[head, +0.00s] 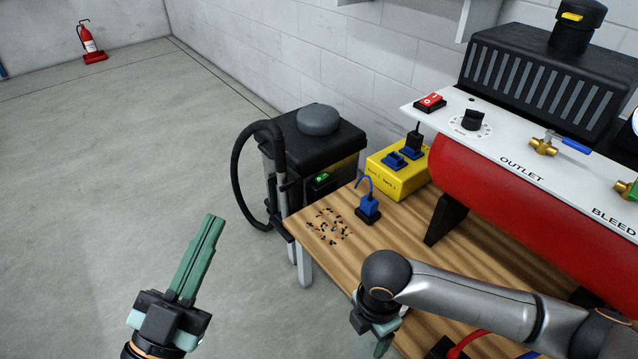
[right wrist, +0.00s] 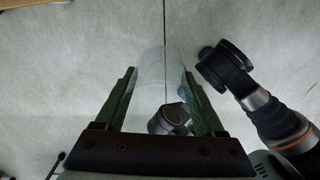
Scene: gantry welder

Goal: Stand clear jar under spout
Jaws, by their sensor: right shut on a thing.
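A clear jar (right wrist: 152,80) shows faintly in the right wrist view, between the green fingers of my right gripper (right wrist: 160,82). The gripper is shut on it, and the floor shows through its wall. In the head view my right gripper (head: 382,346) is partly hidden below its arm at the bottom, and the jar cannot be made out. My left gripper (head: 215,220) is over the floor at lower left, with its fingers together and nothing between them. At the right edge a brass fitting (head: 632,190) by the word BLEED is cut off; no spout opening shows clearly.
A red compressor tank (head: 480,185) with a white panel (head: 500,135) stands on the wooden bench (head: 400,235). A yellow socket box (head: 398,172), a blue plug (head: 368,208) and small scraps (head: 328,228) lie at the bench's left. A black hosed unit (head: 310,150) stands behind.

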